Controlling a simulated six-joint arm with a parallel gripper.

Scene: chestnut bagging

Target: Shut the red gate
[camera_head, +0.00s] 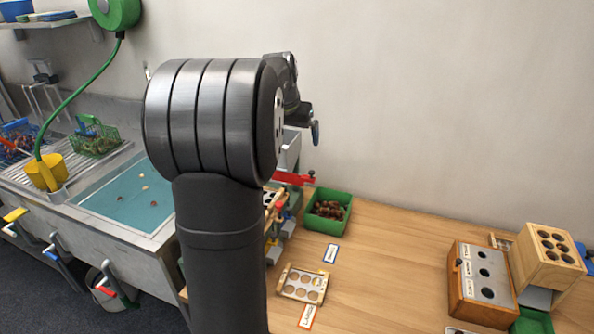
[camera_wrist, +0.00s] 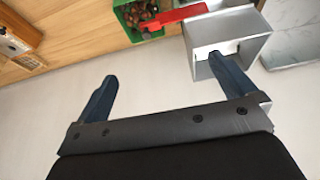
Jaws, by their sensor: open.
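In the wrist view the red gate (camera_wrist: 184,14) sticks out sideways from a grey metal box (camera_wrist: 262,22), over the edge of the green bin (camera_wrist: 122,13). My gripper (camera_wrist: 165,66) is open and empty. One blue finger overlaps the box's opening in the picture; whether it touches cannot be told. The other finger is over the pale wall. In the head view my gripper (camera_head: 314,130) is above the gate, partly hidden by my arm.
The green bin (camera_head: 346,211) holds brown chestnuts. A wooden tray with round holes (camera_head: 288,290) and two cards lie nearer. Wooden boxes with holes (camera_head: 455,285) stand at the right. A sink (camera_head: 100,205) is at the left. The middle of the table is clear.

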